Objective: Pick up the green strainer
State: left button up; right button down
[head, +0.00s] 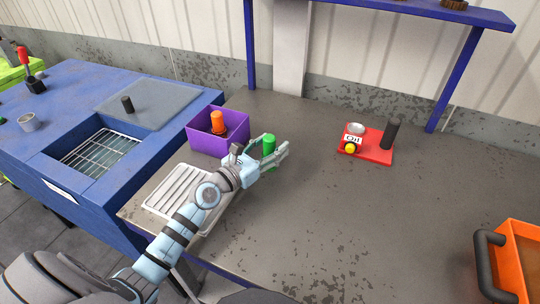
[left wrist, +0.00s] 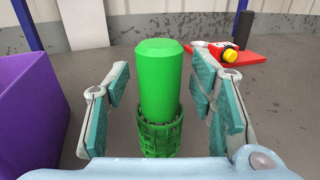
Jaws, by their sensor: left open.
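The green strainer (head: 269,146) stands upright on the grey table, just right of the purple bin. In the left wrist view the strainer (left wrist: 159,85) has a smooth green upper part and a meshed, basket-like lower part. My left gripper (head: 277,152) is open around it, with one finger on each side. In the left wrist view the fingers of the left gripper (left wrist: 160,95) show gaps to the strainer on both sides. The strainer's bottom is hidden by the gripper's body. My right gripper is in neither view.
The purple bin (head: 203,142) holds an orange item (head: 217,122), close left of my gripper. A white ribbed tray (head: 165,204) lies under my forearm. A red board (head: 377,155) with several items is to the right. An orange crate (head: 508,240) stands at the right edge. The middle table is clear.

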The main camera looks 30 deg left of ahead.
pick_arm(q)
jog(key=shift+s+r, duration=0.1)
jog(key=shift+s, duration=0.05)
grip_shut()
jog(key=shift+r, duration=0.1)
